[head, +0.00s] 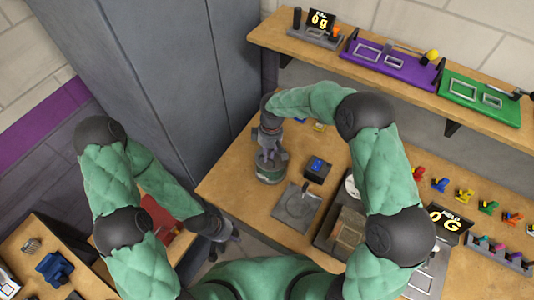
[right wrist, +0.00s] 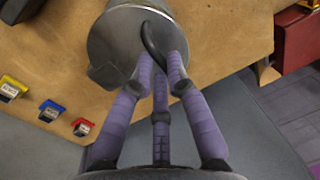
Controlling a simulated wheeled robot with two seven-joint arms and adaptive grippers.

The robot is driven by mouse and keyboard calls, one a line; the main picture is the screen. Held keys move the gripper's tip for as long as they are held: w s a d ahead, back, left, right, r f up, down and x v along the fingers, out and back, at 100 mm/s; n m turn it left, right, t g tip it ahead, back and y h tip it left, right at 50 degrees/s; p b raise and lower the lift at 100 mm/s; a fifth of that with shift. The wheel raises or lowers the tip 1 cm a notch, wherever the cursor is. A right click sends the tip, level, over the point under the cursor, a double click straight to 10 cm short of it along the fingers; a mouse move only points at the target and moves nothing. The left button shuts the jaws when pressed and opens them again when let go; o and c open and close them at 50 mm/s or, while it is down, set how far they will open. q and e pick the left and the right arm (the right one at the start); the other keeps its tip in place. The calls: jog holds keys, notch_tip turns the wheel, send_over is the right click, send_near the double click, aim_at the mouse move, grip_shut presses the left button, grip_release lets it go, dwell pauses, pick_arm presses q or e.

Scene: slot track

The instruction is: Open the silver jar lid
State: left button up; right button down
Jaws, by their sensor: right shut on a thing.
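The silver jar (head: 271,172) stands on the wooden table near its left end, below my right gripper (head: 269,143). In the right wrist view, the round silver lid (right wrist: 112,42) has a dark curved handle (right wrist: 152,38). The fingers of my right gripper (right wrist: 164,66) are shut on this handle. I cannot tell whether the lid still sits on the jar or is slightly raised. My left gripper (head: 222,238) is low, off the table's left edge and away from the jar; its fingers are too small to read.
A dark box with a blue top (head: 317,168) and a grey plate (head: 298,207) lie right of the jar. A tall grey cabinet (head: 165,75) stands close on the left. A shelf (head: 410,97) with purple and green boards runs above the table.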

jog(key=shift+w+d+r+g+y+p, duration=0.35)
jog(key=shift+w+r+g+y+p, duration=0.15)
jog(key=shift+w+r+g+p, duration=0.15)
jog(key=shift+w+d+r+g+y, duration=0.3)
jog(key=shift+r+g+y, duration=0.15)
jog(key=shift+g, duration=0.1)
jog(key=shift+w+d+r, duration=0.65)
jog(key=shift+w+r, duration=0.05)
jog(key=shift+w, duration=0.05)
